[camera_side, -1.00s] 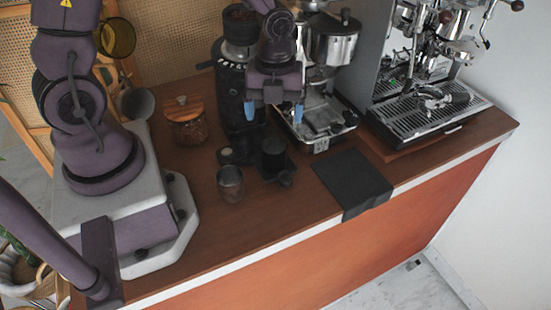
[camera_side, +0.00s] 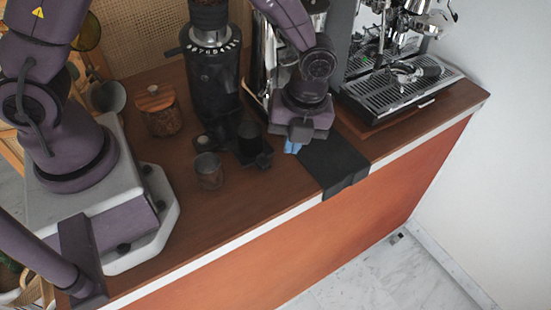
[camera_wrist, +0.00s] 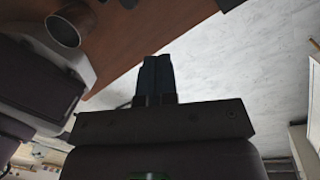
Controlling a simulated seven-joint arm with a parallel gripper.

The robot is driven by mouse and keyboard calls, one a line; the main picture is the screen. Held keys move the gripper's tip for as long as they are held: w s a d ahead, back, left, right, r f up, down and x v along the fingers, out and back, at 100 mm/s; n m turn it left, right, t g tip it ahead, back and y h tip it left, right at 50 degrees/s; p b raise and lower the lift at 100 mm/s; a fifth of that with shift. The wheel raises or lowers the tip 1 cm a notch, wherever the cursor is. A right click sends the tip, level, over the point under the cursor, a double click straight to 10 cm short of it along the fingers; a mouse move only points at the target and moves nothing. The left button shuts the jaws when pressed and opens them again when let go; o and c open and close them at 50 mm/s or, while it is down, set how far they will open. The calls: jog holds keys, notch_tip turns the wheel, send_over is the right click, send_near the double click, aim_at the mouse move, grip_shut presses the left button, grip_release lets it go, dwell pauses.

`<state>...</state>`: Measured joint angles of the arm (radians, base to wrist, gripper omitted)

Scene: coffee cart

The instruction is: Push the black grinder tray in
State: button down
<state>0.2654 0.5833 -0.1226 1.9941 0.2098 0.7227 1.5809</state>
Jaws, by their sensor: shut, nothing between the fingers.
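The wrist view also shows the shut fingers (camera_wrist: 155,78), dark against the pale floor.
The cup shows in the wrist view (camera_wrist: 70,24). The black mat (camera_side: 335,163) lies right, before the espresso machine (camera_side: 400,90).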

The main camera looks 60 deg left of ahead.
aim_at(256, 135)
jog(key=w+d+n+y, duration=0.3)
jog(key=d+n, duration=0.1)
jog(key=n, duration=0.8)
jog(key=shift+g, duration=0.4)
jog(key=x, duration=1)
jog(key=shift+s+r, duration=0.1)
jog(key=shift+s, duration=0.15)
jog(key=shift+s+a+r, duration=0.1)
jog(key=shift+s+a, duration=0.2)
jog(key=shift+a, duration=0.3)
jog(key=shift+s+a+r, duration=0.1)
jog(key=shift+s+a, duration=0.15)
jog(key=shift+a, duration=0.35)
jog(key=shift+s+a, duration=0.25)
jog(key=shift+a, duration=0.3)
jog(key=a, duration=0.9)
jog(key=shift+a, duration=0.1)
